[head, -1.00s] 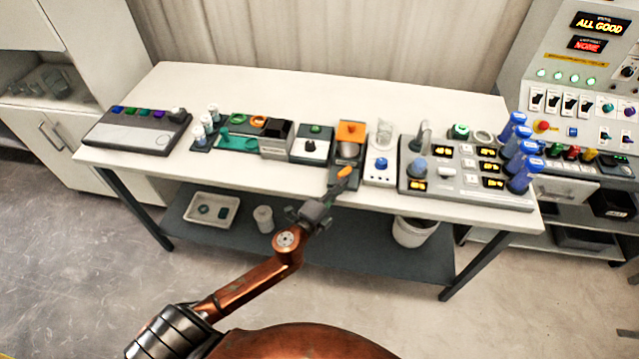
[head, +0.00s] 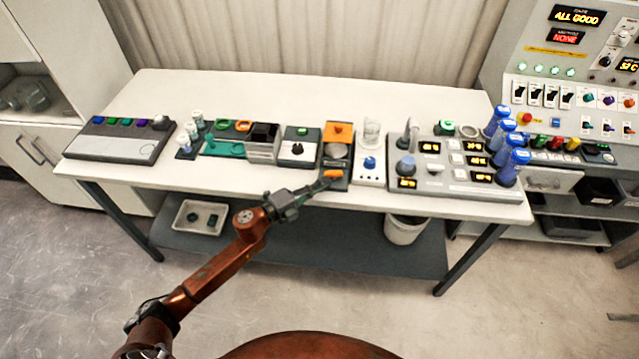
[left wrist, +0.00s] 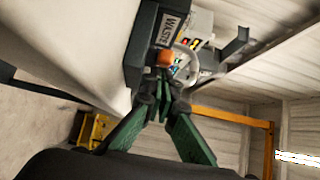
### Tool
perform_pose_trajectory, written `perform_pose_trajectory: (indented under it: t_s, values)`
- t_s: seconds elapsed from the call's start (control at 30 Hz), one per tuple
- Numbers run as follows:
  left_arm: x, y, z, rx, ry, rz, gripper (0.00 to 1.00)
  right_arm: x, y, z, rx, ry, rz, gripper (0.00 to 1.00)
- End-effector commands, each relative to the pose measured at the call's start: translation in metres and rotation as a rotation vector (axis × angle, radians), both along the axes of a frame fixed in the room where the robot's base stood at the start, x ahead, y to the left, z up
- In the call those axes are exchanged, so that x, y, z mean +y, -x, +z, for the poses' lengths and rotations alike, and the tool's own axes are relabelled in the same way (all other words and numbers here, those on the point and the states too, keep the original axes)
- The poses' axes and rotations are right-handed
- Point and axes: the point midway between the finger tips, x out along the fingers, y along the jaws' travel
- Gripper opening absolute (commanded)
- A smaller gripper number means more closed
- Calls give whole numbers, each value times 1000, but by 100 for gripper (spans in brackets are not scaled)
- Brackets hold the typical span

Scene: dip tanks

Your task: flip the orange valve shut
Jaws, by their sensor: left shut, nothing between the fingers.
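The orange valve (head: 333,174) is a small orange handle at the front of a dark grey unit, below a round grey bowl. It lies crosswise, roughly level in the head view. In the left wrist view, the orange handle (left wrist: 165,59) shows beside a label reading WASTE. My left gripper (head: 324,183) is shut and empty, with its tips at the front left of the handle. Its green fingers (left wrist: 160,92) point at the handle in the left wrist view. I cannot tell whether they touch it. My right gripper is not in view.
An orange block (head: 338,131) sits at the back of the same unit. A black-knobbed unit (head: 299,147) stands to its left and a white unit with a blue knob (head: 369,172) to its right. Blue bottles (head: 511,166) stand farther right. The table's back strip (head: 250,92) is clear.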

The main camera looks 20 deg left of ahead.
Motion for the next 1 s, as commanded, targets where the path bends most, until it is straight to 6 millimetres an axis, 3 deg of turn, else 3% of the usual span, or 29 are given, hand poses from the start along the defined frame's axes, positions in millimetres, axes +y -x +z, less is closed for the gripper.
perform_pose_trajectory:
  t_s: [0.2, 0.6, 0.8, 1.0]
  values:
    - [-24, 23, 5, 0, 4, -17, 0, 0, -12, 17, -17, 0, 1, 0]
    - [48, 72, 0, 1, 0, -8, 0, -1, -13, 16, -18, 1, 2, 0]
    - [61, 81, 1, -1, 1, -9, 0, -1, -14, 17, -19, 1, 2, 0]
    - [61, 82, 1, -1, 1, -11, 0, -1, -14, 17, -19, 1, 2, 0]
